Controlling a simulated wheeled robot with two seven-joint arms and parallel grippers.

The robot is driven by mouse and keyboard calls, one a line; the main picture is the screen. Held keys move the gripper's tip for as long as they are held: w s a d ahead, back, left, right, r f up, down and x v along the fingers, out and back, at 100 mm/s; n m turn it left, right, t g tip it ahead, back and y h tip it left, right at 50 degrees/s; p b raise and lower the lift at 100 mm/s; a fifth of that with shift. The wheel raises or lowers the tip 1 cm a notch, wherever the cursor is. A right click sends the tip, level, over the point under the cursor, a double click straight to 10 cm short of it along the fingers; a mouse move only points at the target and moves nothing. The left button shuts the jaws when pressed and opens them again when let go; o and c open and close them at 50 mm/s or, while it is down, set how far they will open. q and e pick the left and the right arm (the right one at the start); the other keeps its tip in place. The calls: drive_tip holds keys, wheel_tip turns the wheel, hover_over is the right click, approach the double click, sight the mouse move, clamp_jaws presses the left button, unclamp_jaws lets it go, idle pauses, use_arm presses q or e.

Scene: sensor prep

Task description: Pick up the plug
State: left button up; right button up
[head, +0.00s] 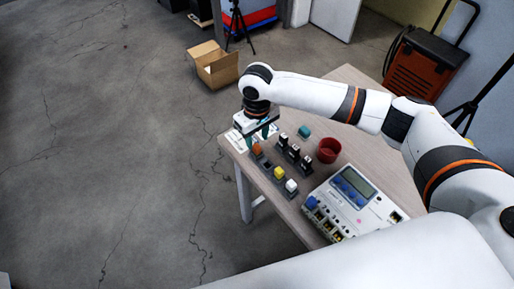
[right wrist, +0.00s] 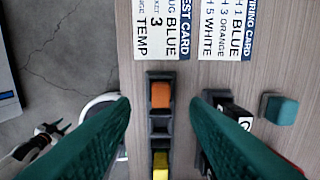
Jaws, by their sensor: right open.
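Several coloured plugs stand in a dark rack (head: 267,166) on the table: an orange one (head: 257,149), a yellow one (head: 279,173) and a white one (head: 291,186). My right gripper (head: 262,134) is open above the orange end of the rack. In the right wrist view its teal fingers (right wrist: 160,118) spread either side of the rack. The orange plug (right wrist: 160,95) and the yellow plug (right wrist: 160,165) show between them, untouched. There is an empty slot between these two plugs. A teal block (head: 304,131) lies apart on the table.
Printed cards (right wrist: 160,25) lie beyond the rack. A second row of black-and-white pieces (head: 288,149) stands close beside it. A red cup (head: 329,150) and a white meter box (head: 352,200) stand on the table (head: 352,80). A cardboard box (head: 215,68) is on the floor.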

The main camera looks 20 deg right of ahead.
sight(257, 146)
wheel_tip(257, 146, down, 4)
drive_tip(key=shift+r, duration=0.25)
drive_tip(key=shift+w+f, duration=0.1)
drive_tip(key=shift+f, duration=0.1)
clamp_jaws()
use_arm(q)
drive_tip(key=shift+w+d+r, duration=0.2)
drive_tip(key=shift+d+r, duration=0.05)
drive_tip(key=shift+r, duration=0.1)
use_arm(e)
drive_tip(key=shift+r, duration=0.1)
